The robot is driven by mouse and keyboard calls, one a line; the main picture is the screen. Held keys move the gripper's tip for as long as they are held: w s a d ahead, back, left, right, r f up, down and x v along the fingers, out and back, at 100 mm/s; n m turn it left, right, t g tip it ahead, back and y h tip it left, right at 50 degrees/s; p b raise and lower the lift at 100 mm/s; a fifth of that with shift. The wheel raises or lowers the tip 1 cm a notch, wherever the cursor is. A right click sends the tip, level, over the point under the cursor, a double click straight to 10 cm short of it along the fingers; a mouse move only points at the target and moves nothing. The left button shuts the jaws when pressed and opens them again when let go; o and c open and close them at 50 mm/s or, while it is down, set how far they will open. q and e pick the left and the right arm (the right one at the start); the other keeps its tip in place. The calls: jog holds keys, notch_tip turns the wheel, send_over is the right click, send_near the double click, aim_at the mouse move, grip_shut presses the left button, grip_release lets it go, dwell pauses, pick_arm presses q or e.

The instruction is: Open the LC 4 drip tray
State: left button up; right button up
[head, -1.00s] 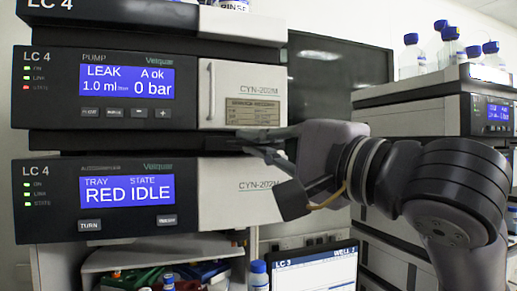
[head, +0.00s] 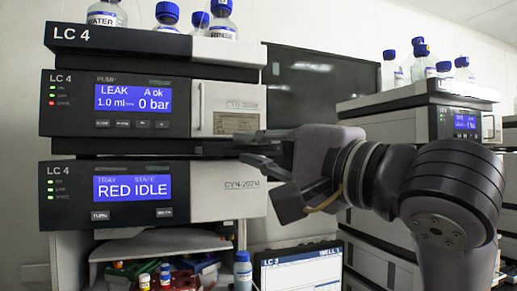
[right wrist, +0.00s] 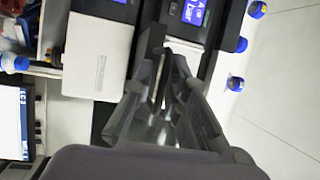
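The LC 4 stack has a pump module (head: 150,104) reading LEAK above an autosampler module (head: 140,194) reading RED IDLE. The dark drip tray strip (head: 115,145) lies in the narrow gap between them. Whether it is pulled out at all is hard to tell. My right gripper (head: 241,148) is at the right end of this gap, its two dark fingers apart, one above the other. In the right wrist view, the gripper (right wrist: 167,45) reaches toward the dark gap between white panels, and no held object is clear. My left gripper is not in view.
Capped bottles (head: 106,14) stand on top of the LC 4 stack. A second instrument stack (head: 415,110) with bottles is at the right. Below are a shelf with small bottles (head: 243,270) and an LC 3 screen (head: 300,272).

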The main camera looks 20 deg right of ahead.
jog(key=shift+s+d, duration=0.1)
jog(key=shift+s, duration=0.25)
jog(key=v, duration=1.1)
jog(key=shift+s+d, duration=0.1)
